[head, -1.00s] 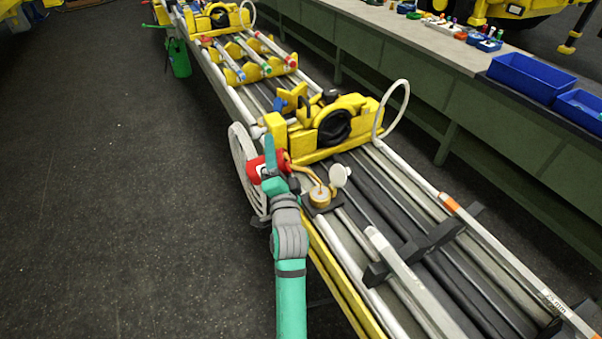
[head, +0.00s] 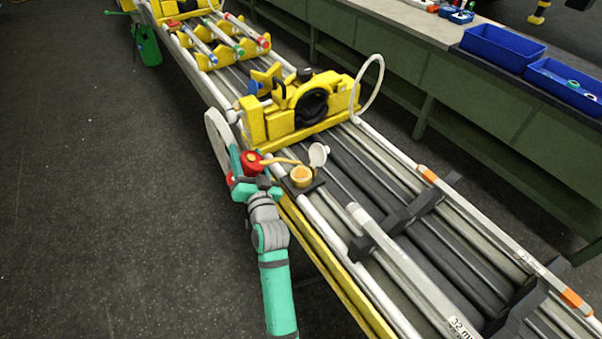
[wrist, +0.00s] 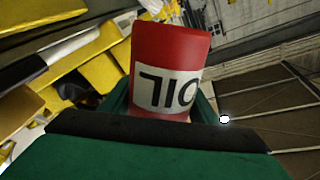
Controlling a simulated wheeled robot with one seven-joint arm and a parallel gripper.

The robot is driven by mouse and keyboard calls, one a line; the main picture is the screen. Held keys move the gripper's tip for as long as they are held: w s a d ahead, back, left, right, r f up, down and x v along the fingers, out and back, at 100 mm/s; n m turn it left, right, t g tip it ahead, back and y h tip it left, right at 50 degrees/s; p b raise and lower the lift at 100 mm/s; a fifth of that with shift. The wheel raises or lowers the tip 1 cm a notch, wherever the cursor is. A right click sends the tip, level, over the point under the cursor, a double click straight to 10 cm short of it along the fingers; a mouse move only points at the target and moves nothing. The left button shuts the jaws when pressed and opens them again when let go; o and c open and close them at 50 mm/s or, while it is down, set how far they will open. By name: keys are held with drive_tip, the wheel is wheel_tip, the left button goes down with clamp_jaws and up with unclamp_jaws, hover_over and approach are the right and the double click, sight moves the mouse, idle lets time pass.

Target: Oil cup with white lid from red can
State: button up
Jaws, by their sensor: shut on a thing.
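The red can (head: 252,163) is in my gripper (head: 246,174), whose teal fingers are shut on it. It is held beside the rail bed, left of the oil cup. The can is tilted, and its thin tan spout (head: 281,160) points right, with the tip close to the cup; I cannot tell whether they touch. The oil cup (head: 300,177) is small and amber-topped, on a dark plate. Its white lid (head: 318,154) stands open on the cup's far right side. In the wrist view, the red can (wrist: 172,50) shows a white OIL label between the fingers; the spout is hidden.
A yellow clamp unit (head: 300,112) with a white hose loop (head: 374,85) stands just behind the cup. Long rods (head: 410,265) lie on dark supports to the right. Blue bins (head: 503,45) sit on the green bench.

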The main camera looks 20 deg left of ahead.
drive_tip(key=shift+r, duration=0.15)
wheel_tip(320, 180, up, 3)
drive_tip(key=n, duration=0.3)
drive_tip(key=shift+g, duration=0.3)
wheel_tip(320, 180, up, 3)
drive_tip(key=n, duration=0.4)
drive_tip(key=shift+g, duration=0.4)
drive_tip(key=shift+a, duration=0.1)
